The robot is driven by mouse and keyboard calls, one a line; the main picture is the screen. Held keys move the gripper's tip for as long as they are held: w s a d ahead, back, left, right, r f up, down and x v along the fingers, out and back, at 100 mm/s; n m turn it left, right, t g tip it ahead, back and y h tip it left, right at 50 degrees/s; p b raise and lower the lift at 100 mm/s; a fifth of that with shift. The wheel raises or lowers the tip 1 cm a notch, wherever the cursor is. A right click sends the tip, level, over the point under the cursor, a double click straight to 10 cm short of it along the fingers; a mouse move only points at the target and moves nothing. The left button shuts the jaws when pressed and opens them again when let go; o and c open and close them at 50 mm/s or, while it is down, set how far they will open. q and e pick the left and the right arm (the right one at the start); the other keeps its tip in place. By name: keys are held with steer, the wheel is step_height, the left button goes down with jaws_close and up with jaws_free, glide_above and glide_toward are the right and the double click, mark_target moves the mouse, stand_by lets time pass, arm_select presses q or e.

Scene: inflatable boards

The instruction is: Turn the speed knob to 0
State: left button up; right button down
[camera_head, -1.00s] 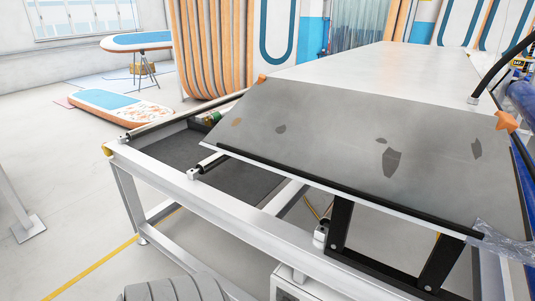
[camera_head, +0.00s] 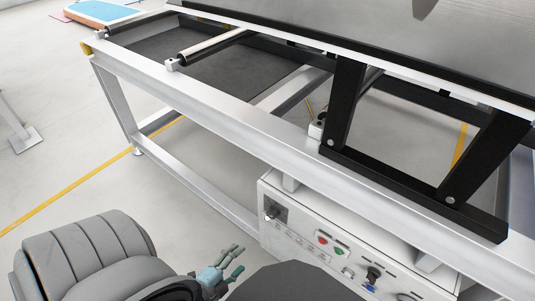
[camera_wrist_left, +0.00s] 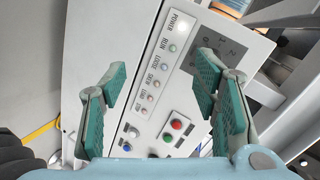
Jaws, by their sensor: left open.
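A white control panel (camera_head: 340,250) hangs under the table frame; it also shows in the wrist view (camera_wrist_left: 150,60). At its left end is a dark square dial plate (camera_head: 273,208); in the wrist view the plate (camera_wrist_left: 226,42) bears numerals, among them 1 and 2, and is partly hidden by a finger. A black knob (camera_head: 373,274) is farther right on the panel; I cannot read which one is the speed knob. My left gripper (camera_head: 225,270) is open and empty, below and left of the panel. In the wrist view its fingers (camera_wrist_left: 158,82) are spread before the panel.
A red button (camera_wrist_left: 177,124) and a green button (camera_wrist_left: 167,138) sit beside a row of indicator lamps. The silver table frame (camera_head: 220,112) and a black bracket (camera_head: 342,105) overhang the panel.

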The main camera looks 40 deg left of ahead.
arm_select(q)
steer(key=w+r+m+t+b, duration=0.3)
steer(key=r+m+t+b, duration=0.1)
steer(key=m, duration=0.1)
arm_select(e)
steer(key=w+f, duration=0.3)
steer(key=f, duration=0.2)
arm_select(q)
glide_toward(270, 216)
steer(key=w, duration=0.2)
steer(key=shift+h, duration=0.3)
steer(key=w+b, duration=0.1)
steer(key=w, duration=0.1)
steer(key=w+b, duration=0.1)
steer(key=w, duration=0.1)
steer(key=w+b, duration=0.1)
steer(key=w, duration=0.2)
steer(key=shift+a+f, duration=0.3)
steer(key=shift+a, duration=0.05)
steer(key=shift+w+r, duration=0.1)
steer(key=shift+w, duration=0.25)
arm_select(e)
steer(key=w+a+r, duration=0.1)
steer(key=w+r, duration=0.3)
steer(key=shift+w+a+r, duration=0.2)
steer(key=shift+w+r, duration=0.05)
steer(key=shift+r, duration=0.15)
arm_select(q)
steer(key=c, duration=1.2)
steer(key=shift+n, duration=0.4)
